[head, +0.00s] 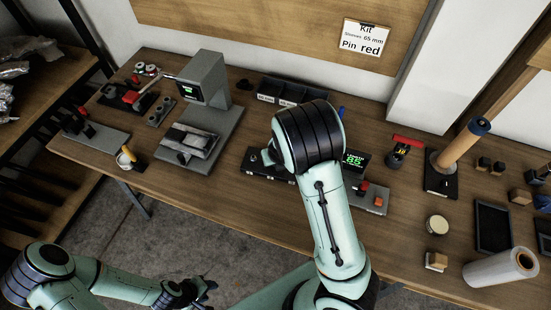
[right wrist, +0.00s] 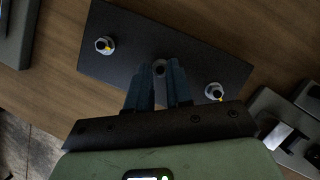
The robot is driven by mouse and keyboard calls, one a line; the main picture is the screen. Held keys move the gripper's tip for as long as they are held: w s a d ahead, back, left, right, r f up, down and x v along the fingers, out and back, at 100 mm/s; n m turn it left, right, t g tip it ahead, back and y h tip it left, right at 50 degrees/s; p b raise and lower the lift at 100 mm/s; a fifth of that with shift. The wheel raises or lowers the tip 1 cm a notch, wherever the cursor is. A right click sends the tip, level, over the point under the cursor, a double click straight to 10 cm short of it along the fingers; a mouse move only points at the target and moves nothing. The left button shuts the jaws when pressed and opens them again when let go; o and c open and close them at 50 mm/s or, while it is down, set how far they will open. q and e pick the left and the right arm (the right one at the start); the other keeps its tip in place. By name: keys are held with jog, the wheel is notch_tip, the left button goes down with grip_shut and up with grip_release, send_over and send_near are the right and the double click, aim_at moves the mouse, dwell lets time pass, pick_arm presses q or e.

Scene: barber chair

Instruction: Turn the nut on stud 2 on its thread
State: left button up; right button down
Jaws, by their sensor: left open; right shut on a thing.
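A black plate (right wrist: 205,55) lies on the wooden bench. It also shows in the head view (head: 262,172), partly covered by my right arm. Two outer studs with silver nuts (right wrist: 105,45) (right wrist: 214,92) stand on it, each with a yellow mark. A middle stud (right wrist: 159,67) stands between them. My right gripper (right wrist: 160,76) has its fingers closed around the middle stud, shut on its nut; the fingers hide most of the nut. In the head view my right arm hides that gripper. My left gripper (head: 188,292) is open and empty, in front of the bench over the floor.
A display reading 85 (head: 356,160) and a grey block with red parts (head: 372,198) stand just right of my right arm. A grey press-like device (head: 200,100) stands to the left. Dark bins (head: 290,92) stand behind.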

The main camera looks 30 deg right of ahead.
jog(key=shift+m+h, duration=0.4)
jog(key=shift+m, duration=0.8)
jog(key=c, duration=1)
grip_release()
jog(key=shift+r, duration=0.1)
jog(key=v, duration=1.3)
jog(key=shift+w+a+r, duration=0.1)
jog(key=shift+a+r, duration=0.05)
